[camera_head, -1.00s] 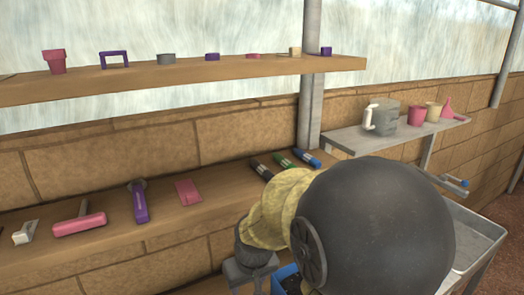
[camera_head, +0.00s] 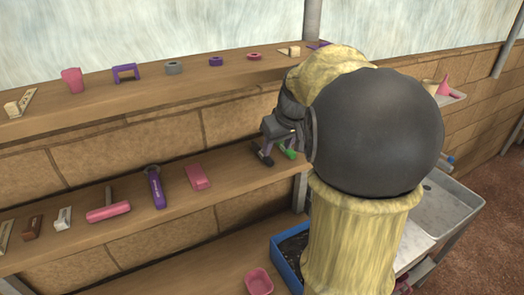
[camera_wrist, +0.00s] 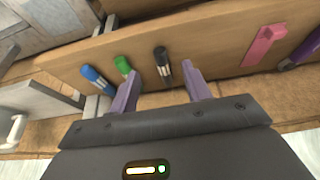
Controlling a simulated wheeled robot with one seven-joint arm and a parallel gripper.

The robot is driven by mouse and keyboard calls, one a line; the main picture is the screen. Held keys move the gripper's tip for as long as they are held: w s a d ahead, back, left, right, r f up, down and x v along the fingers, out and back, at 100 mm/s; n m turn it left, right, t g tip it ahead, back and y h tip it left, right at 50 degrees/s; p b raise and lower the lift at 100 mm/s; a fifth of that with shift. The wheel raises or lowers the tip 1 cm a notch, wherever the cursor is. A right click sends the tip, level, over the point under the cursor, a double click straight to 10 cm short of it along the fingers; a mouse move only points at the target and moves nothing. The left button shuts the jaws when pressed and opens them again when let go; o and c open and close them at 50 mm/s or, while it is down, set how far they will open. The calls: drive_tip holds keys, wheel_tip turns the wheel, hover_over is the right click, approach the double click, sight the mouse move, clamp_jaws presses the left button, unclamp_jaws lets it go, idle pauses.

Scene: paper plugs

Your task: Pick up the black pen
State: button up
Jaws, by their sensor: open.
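The black pen (camera_wrist: 161,62) lies on the lower wooden shelf, to the right of the green pen (camera_wrist: 123,66) in the wrist view. It also shows in the head view (camera_head: 262,158), partly hidden by my gripper (camera_head: 274,138). My gripper is open and empty in the wrist view (camera_wrist: 160,84). Its two purple-grey fingers point toward the shelf, and the black pen shows between and beyond their tips. I cannot tell whether the fingers touch it.
The blue pen (camera_wrist: 95,78) lies beyond the green one. A pink block (camera_head: 197,177) and a purple tool (camera_head: 156,187) share the lower shelf (camera_head: 225,192). The upper shelf (camera_head: 140,90) runs above with several small items. A blue bin (camera_head: 287,262) stands below.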

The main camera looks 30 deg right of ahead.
sight(272, 162)
drive_tip(key=shift+p+x, duration=0.35)
drive_tip(key=shift+x, duration=0.85)
drive_tip(key=p+x, duration=0.2)
drive_tip(key=x, duration=0.3)
drive_tip(key=shift+w+p, duration=0.15)
drive_tip(key=shift+p, duration=0.15)
clamp_jaws()
drive_tip(key=shift+d+r+b, duration=0.1)
drive_tip(key=shift+b, duration=0.4)
